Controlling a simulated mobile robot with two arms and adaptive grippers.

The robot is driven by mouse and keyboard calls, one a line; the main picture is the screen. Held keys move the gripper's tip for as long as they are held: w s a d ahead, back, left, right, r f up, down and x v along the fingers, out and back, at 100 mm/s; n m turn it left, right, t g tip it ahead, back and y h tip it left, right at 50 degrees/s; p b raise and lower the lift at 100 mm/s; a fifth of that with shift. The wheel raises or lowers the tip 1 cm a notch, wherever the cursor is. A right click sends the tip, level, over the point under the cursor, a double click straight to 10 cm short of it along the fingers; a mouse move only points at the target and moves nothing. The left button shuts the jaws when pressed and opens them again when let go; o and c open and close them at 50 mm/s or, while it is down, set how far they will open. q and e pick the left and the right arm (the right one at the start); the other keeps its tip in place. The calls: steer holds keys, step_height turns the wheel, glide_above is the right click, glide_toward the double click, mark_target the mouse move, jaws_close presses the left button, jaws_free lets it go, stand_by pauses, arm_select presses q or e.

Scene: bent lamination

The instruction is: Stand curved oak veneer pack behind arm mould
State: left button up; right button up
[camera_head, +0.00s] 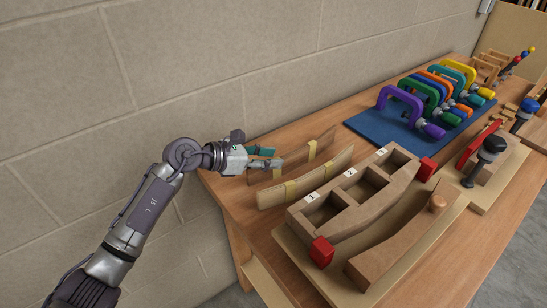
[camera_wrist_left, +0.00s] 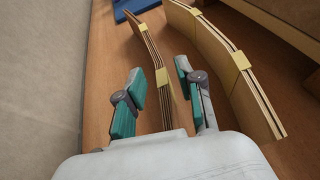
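The back pack (camera_head: 318,149) is nearer the wall; the front pack (camera_head: 328,172) is nearer the mould. I cannot tell which one is oak. My left gripper (camera_head: 276,157) is open at the back pack's left end. In the left wrist view, the open fingers (camera_wrist_left: 160,74) have the back pack (camera_wrist_left: 148,37) between them, with visible gaps; the front pack (camera_wrist_left: 222,52) stands to the right. The mould (camera_head: 340,218) has three numbered compartments. My right gripper is out of view.
Coloured clamps (camera_head: 407,98) stand on a blue mat (camera_head: 366,126) further along the table. A curved wooden block (camera_head: 385,255) and red blocks (camera_head: 322,252) lie by the mould. A block wall (camera_head: 200,70) runs along the back edge.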

arm_select(q)
steer(key=b+v, duration=0.1)
steer(key=v, duration=0.9)
steer(key=shift+a+r, duration=0.15)
steer(key=shift+a, duration=0.15)
steer(key=shift+s, duration=0.15)
